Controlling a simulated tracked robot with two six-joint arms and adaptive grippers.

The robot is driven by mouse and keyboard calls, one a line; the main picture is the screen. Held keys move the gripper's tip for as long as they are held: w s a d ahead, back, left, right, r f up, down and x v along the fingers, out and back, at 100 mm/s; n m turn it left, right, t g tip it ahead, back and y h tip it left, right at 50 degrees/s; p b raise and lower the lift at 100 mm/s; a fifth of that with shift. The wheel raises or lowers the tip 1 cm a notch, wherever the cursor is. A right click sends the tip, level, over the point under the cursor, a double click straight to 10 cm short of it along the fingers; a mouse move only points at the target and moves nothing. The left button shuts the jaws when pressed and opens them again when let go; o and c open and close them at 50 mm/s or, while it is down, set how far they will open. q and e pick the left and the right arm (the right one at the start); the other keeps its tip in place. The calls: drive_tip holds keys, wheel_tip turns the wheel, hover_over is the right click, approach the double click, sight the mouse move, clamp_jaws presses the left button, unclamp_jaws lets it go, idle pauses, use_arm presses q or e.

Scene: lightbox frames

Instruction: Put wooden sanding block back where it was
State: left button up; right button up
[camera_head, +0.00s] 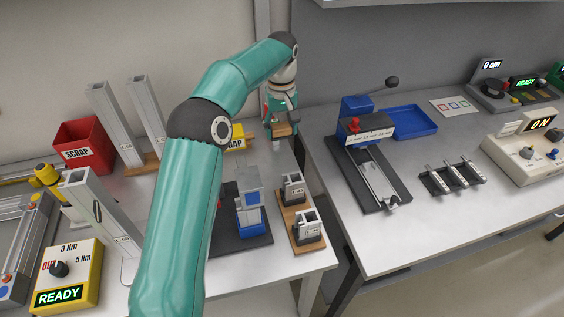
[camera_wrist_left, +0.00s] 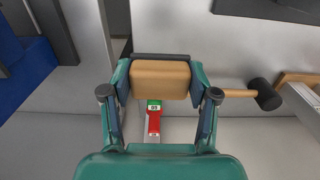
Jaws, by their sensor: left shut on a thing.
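The wooden sanding block (camera_head: 281,129) is a small tan block at the back right of the left table. My left gripper (camera_head: 281,122) is shut on it. In the left wrist view the block (camera_wrist_left: 160,80) sits between the two fingers of the gripper (camera_wrist_left: 160,88), with a dark strip along its far edge. The block appears to be held above the table top, but the height is hard to tell. My right gripper is in neither view.
A red and green marked item (camera_wrist_left: 154,115) lies below the block, and a black-headed mallet (camera_wrist_left: 266,94) is to its right. A yellow GAP-labelled item (camera_head: 236,143) is nearby. A gap separates the left table from the right table (camera_head: 400,240). A blue tray (camera_head: 412,122) is farther right.

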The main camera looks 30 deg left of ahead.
sight(280, 166)
use_arm(q)
drive_tip(key=f, duration=0.6)
drive_tip(key=f+p, duration=0.1)
drive_tip(key=f, duration=0.5)
drive_tip(key=shift+s, duration=0.2)
drive_tip(key=o, duration=1.1)
wheel_tip(280, 166, up, 12)
drive_tip(key=shift+r+b, duration=0.1)
drive_tip(key=shift+b, duration=0.5)
drive_tip(key=shift+w, duration=0.1)
